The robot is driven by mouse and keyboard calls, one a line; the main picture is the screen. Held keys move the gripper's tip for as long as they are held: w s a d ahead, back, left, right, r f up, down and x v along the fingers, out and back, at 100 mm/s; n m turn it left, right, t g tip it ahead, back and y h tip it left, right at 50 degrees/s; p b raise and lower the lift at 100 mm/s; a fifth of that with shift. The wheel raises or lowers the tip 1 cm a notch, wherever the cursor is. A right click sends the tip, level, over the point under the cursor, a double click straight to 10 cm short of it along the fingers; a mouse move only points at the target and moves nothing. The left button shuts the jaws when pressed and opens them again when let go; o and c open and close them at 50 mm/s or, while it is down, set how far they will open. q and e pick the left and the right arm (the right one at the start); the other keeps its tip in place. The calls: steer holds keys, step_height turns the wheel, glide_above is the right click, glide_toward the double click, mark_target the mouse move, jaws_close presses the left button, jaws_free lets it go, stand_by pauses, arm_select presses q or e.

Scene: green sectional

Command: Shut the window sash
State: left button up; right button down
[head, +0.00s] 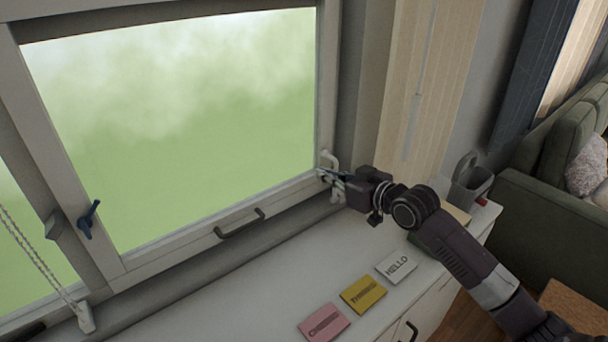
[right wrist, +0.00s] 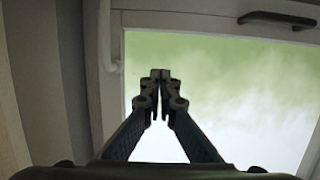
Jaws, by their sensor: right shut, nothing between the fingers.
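The window sash (head: 172,246) has a pale frame around a large pane with green and white beyond. A dark bar handle (head: 239,224) sits on its bottom rail, and a blue lever (head: 88,219) is on its left side. My right gripper (head: 326,175) is shut and empty at the sash's lower right corner, beside a white fitting (head: 331,160). In the right wrist view, my closed fingertips (right wrist: 160,75) appear in front of the pane, with the sash frame (right wrist: 185,19) and bar handle (right wrist: 277,19) above. Contact with the sash cannot be told. My left gripper is out of view.
A white cabinet top (head: 262,290) below the window holds pink (head: 323,322), yellow (head: 363,294) and white (head: 397,266) cards. A grey container (head: 470,181) stands at its right end. Blinds (head: 425,80) hang right of the window, and a green sofa (head: 545,215) is beyond.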

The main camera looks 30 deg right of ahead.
steer(key=p, duration=0.3)
glide_above(297, 176)
steer(key=s, duration=0.3)
steer(key=shift+d+f, duration=0.25)
steer(key=shift+f, duration=0.75)
step_height(297, 176, down, 3)
steer(key=shift+s+r, duration=0.1)
steer(key=shift+f, duration=0.75)
